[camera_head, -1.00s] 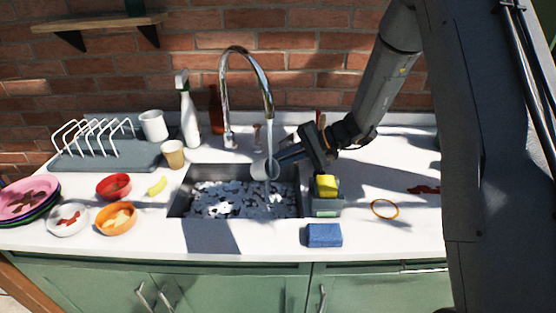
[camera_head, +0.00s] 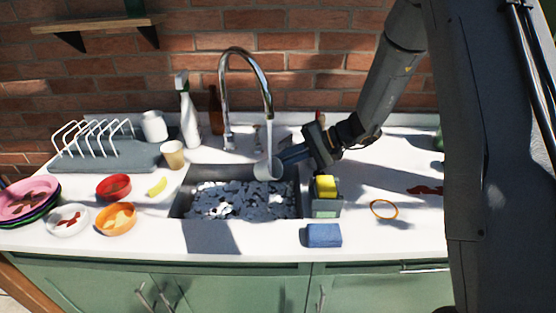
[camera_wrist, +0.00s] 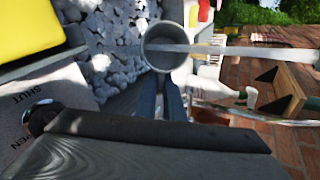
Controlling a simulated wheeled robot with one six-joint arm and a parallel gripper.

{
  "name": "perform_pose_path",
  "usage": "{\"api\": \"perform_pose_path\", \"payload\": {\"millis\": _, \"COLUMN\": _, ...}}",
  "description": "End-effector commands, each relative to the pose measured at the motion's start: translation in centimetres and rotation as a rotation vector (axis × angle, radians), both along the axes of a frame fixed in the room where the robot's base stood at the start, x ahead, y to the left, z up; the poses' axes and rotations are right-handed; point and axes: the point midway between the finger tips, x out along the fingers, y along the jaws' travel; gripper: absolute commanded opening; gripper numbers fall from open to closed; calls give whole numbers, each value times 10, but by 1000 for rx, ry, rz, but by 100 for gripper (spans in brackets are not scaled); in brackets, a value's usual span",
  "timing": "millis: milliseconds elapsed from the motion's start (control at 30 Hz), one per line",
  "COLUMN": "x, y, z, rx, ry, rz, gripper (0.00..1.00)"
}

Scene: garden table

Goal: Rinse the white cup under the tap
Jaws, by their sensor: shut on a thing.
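The white cup (camera_head: 266,170) is held over the sink (camera_head: 185,205), under the spout of the chrome tap (camera_head: 262,75). A stream of water (camera_head: 270,138) runs from the tap down to the cup. In the wrist view the cup's round mouth (camera_wrist: 166,47) shows, and the stream (camera_wrist: 235,51) reaches into it. My gripper (camera_head: 281,160) comes from the right and is shut on the cup's side; its fingers also show in the wrist view (camera_wrist: 160,97). The sink holds grey and white lumps that look like foam or pebbles.
A caddy (camera_head: 327,208) with a yellow sponge (camera_head: 326,186) stands at the sink's right edge, close below my gripper. A blue sponge (camera_head: 323,235) lies in front. A spray bottle (camera_head: 189,118) and tan cup (camera_head: 173,155) stand left of the tap. Bowls fill the left counter.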

Motion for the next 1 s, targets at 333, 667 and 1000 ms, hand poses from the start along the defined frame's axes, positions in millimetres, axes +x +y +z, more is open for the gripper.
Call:
{"api": "perform_pose_path", "payload": {"millis": 333, "x": -17, "y": -39, "z": 22, "rx": 1, "ry": 0, "rz": -2, "gripper": 0}}
{"api": "perform_pose_path", "payload": {"millis": 667, "x": -27, "y": -61, "z": 33, "rx": 0, "ry": 0, "rz": 0, "gripper": 0}}
{"api": "perform_pose_path", "payload": {"millis": 1000, "x": -28, "y": -63, "z": 34, "rx": 0, "ry": 0, "rz": 1, "gripper": 0}}
